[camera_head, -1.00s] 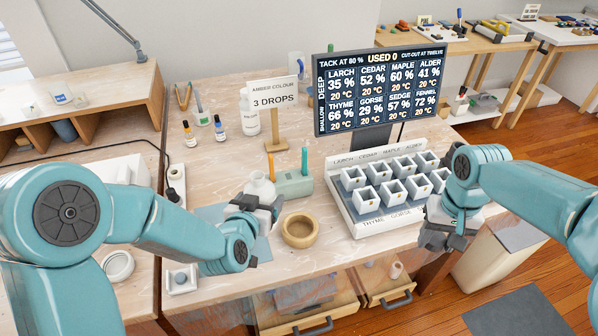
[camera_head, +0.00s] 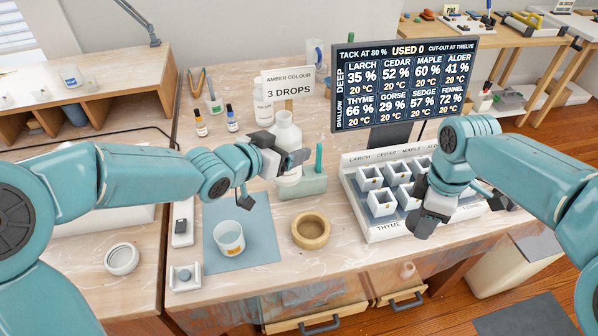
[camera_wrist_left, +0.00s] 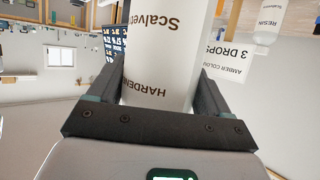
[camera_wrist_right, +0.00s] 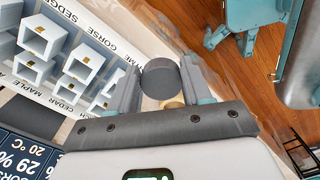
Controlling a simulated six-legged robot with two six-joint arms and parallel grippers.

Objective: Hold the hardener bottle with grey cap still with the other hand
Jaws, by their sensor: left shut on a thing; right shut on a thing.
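The hardener bottle (camera_head: 288,132) is white and upright, with its neck bare at the top. My left gripper (camera_head: 282,156) is shut around its body. The left wrist view shows the bottle (camera_wrist_left: 165,50) between the fingers, its label upside down in that picture. My right gripper (camera_head: 428,218) is near the front right of the mould tray, well apart from the bottle. It is shut on a round grey cap (camera_wrist_right: 160,78), seen between its fingers in the right wrist view. Whether the bottle's base touches anything is hard to tell.
A clear cup (camera_head: 229,238) stands on a blue mat (camera_head: 262,222). A wooden ring bowl (camera_head: 311,230) is right of it. The mould tray (camera_head: 372,237) holds several white moulds. A resin bottle (camera_head: 263,100), drop sign (camera_head: 288,88) and screen (camera_head: 404,85) stand behind.

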